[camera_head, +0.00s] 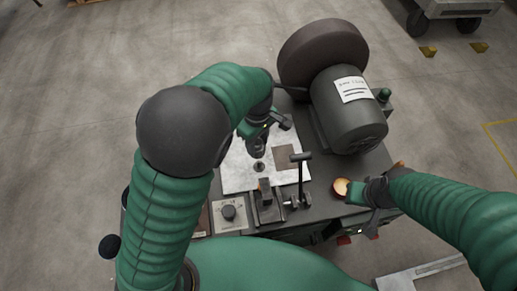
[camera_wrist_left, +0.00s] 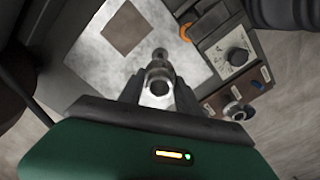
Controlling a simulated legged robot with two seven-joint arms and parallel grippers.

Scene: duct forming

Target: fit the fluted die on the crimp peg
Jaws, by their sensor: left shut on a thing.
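My left gripper (camera_head: 262,134) is shut on the fluted die (camera_head: 256,149), a small dark grey cylinder in the head view. It is above the white plate (camera_head: 236,172). In the left wrist view the die (camera_wrist_left: 156,88) looks like shiny metal between the fingertips. A short dark round piece on the plate, which looks like the crimp peg (camera_head: 259,166), is just below the die in the head view. I cannot tell whether die and peg touch. My right gripper (camera_head: 362,192) is beside a copper-coloured round piece (camera_head: 341,187) at the bench's right; its jaws are unclear.
A big motor with a dark wheel (camera_head: 322,52) stands at the back right of the bench. A lever with a black knob (camera_head: 301,157) and a clamp block (camera_head: 267,202) stand in front of the plate. A dial panel (camera_head: 229,213) is at front left.

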